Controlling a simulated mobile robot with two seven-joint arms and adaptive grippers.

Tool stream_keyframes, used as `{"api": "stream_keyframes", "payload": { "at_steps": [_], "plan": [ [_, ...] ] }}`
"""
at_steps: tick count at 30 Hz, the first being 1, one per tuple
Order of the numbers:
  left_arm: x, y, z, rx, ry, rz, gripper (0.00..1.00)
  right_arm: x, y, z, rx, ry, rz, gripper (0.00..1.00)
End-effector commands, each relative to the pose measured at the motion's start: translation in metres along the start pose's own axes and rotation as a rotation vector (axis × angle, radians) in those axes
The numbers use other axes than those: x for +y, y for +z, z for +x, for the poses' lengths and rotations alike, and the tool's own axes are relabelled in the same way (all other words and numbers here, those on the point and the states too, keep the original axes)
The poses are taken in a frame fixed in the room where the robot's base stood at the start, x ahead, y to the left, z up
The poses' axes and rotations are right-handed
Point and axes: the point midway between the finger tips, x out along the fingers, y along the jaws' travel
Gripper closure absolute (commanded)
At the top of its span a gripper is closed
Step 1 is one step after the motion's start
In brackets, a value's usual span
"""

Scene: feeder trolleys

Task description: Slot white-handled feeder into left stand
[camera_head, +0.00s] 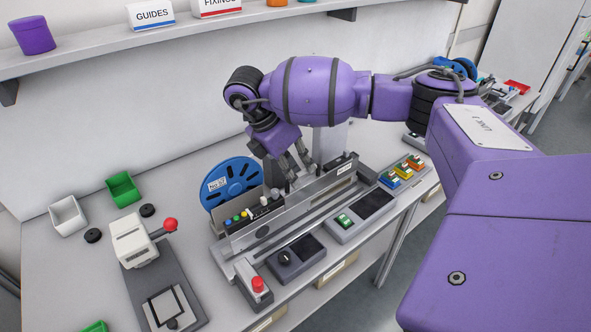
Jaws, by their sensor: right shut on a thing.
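My right gripper (293,163) reaches down over a long grey slotted stand (320,200) on the bench. Its fingers are closed on the upper part of the white-handled feeder (264,208), which carries a blue reel (232,183) at its left and a row of coloured dots. The gripped part is small and partly hidden by the fingers. The feeder is at the stand's left part; I cannot tell whether it is seated in a slot. My left gripper is not in view.
A white lever press (132,243) with a red knob stands at left, near a white bin (68,216) and a green bin (123,189). A red button box (257,285) and control boxes (296,257) line the front. A shelf (150,37) runs above.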

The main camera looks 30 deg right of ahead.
Motion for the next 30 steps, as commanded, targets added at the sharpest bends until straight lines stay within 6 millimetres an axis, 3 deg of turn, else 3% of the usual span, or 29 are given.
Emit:
{"api": "stream_keyframes", "payload": {
  "at_steps": [27,28,30],
  "plan": [
    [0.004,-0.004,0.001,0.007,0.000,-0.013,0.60,-0.001,0.015,0.009,-0.004,-0.006,0.003,1.00],
    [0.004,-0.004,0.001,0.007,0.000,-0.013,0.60,-0.001,0.015,0.009,-0.004,-0.006,0.003,0.89],
    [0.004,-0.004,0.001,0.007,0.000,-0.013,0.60,-0.001,0.015,0.009,-0.003,-0.006,0.002,0.80]
  ]
}}
